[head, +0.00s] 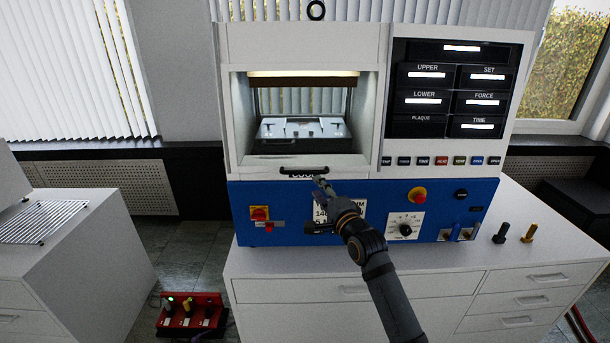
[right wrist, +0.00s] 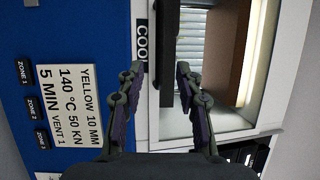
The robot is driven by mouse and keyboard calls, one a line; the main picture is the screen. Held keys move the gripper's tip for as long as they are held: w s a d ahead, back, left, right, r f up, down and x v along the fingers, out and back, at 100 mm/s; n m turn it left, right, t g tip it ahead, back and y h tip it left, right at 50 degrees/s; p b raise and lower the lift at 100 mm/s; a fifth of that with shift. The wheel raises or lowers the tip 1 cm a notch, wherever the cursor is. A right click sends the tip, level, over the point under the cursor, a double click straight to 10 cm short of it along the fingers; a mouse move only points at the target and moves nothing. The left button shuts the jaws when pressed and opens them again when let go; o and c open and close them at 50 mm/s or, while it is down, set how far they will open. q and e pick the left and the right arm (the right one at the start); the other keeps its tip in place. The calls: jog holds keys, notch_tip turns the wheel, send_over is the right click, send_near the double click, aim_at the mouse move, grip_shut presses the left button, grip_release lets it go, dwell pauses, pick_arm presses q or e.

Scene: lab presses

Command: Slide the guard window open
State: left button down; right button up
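The press (head: 232,190) stands on a white cabinet, with its guard window (head: 300,105) in the upper left part of its front. The black handle bar (head: 303,169) is at the window's lower edge, and I see a lit chamber through the opening. My right gripper (head: 321,184) is just below and right of the handle. In the right wrist view my right gripper (right wrist: 160,69) is open, its fingertips apart, with the black handle (right wrist: 168,55) appearing between them. I cannot tell whether they touch it. My left gripper is out of view.
Blue lower panel has a red stop button (head: 417,195), a dial (head: 405,229) and a red switch (head: 260,214). A red box (head: 190,315) sits on the floor.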

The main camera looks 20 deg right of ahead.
aim_at(305, 172)
jog(key=w, duration=0.6)
jog(key=w+a+p, duration=0.1)
jog(key=w, duration=0.3)
jog(key=shift+w+a+r, duration=0.1)
jog(key=shift+r, duration=0.1)
jog(key=shift+c, duration=0.2)
grip_shut()
